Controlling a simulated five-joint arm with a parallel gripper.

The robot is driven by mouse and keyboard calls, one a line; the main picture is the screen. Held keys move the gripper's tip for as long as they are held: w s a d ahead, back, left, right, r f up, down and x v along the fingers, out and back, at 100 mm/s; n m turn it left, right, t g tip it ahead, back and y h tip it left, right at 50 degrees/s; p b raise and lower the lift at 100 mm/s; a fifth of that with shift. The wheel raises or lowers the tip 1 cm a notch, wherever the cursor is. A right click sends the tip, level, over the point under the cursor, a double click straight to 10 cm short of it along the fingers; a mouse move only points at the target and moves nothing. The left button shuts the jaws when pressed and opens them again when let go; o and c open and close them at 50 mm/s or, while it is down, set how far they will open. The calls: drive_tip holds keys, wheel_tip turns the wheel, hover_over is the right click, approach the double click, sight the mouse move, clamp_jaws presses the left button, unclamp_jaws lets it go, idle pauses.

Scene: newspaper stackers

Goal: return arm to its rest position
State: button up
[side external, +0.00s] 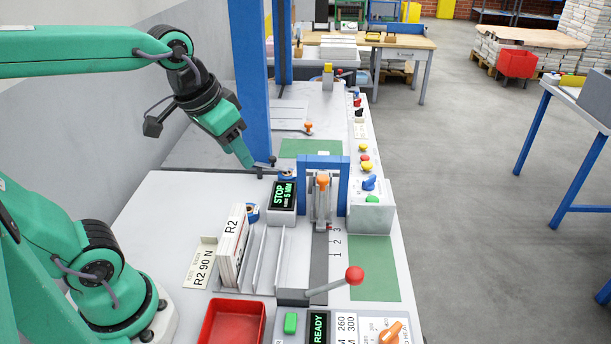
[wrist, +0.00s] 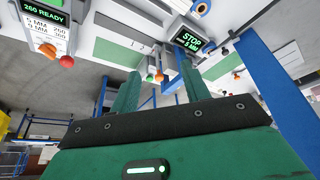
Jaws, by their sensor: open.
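My gripper (side external: 258,165) hangs at the end of my green arm in the side external view, pointing down and right. It is above the back part of the white bench (side external: 160,205), left of the blue gate-like frame (side external: 342,170). In the wrist view its two green fingers (wrist: 158,82) stand apart with nothing between them. Whether the fingertips touch anything behind the STOP display (side external: 283,195) cannot be told.
White plates marked R2 (side external: 232,245) stand in a rack on the bench. A red tray (side external: 232,322), a red-knobbed lever (side external: 354,276) and a READY display (side external: 318,328) are in front. A blue post (side external: 250,70) rises close behind my gripper.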

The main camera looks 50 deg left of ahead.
drive_tip(key=shift+t, duration=0.6)
drive_tip(key=s, duration=0.1)
drive_tip(key=s+f, duration=0.1)
drive_tip(key=s, duration=0.1)
drive_tip(key=s+f, duration=0.1)
drive_tip(key=shift+s+a+f, duration=0.1)
drive_tip(key=shift+s+a, duration=0.15)
drive_tip(key=shift+s, duration=0.1)
